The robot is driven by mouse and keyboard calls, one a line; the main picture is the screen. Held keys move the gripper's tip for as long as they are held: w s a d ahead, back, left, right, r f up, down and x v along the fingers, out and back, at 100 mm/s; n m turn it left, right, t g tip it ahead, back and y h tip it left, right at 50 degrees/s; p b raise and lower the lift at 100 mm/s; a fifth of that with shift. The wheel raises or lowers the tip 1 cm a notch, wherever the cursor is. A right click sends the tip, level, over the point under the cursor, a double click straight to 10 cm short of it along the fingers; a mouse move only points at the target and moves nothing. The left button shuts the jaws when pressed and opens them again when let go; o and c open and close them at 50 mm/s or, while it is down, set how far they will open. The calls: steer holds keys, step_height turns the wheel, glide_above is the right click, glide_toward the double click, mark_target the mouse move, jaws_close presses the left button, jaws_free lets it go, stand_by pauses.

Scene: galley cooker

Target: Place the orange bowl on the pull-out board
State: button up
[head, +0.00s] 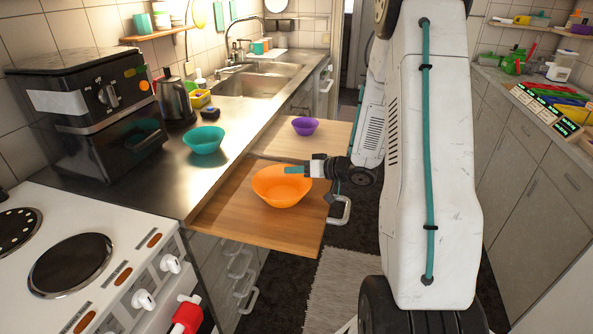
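The orange bowl (281,187) is upright over the front pull-out board (226,214), a brown wooden panel jutting from under the steel counter. The bowl looks level; I cannot tell whether its base touches the board. My gripper (296,171) reaches in from the right at the bowl's far right rim, with a teal-grey fingertip overlapping the bowl's inside. The fingers are small and partly hidden, so I cannot see whether they are closed on the rim.
A purple bowl (304,126) stands on a paler board (331,139) behind. A teal bowl (204,140) sits on the steel counter (165,182). An air fryer (95,105), kettle (176,101) and white cooker (75,240) are left. My white arm blocks the right-centre.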

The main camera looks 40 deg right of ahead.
steer(key=shift+s+r, duration=0.15)
steer(key=v, duration=1.1)
steer(key=shift+s+d, duration=0.1)
steer(key=shift+d, duration=0.05)
steer(key=shift+d+r, duration=0.1)
steer(key=shift+r, duration=0.15)
steer(key=w+r+h, duration=0.5)
steer(key=h, duration=0.1)
steer(key=s+a+r+g+h, duration=0.3)
steer(key=s+r+g+h, duration=0.15)
steer(key=r, duration=0.35)
steer(key=s+a+r+n+g+y, duration=0.1)
steer(key=s+a+g+y, duration=0.3)
steer(key=s+a, duration=1.7)
steer(key=s+r+g, duration=0.1)
steer(key=g, duration=0.2)
steer(key=shift+s+a, duration=0.15)
steer(key=shift+s, duration=0.2)
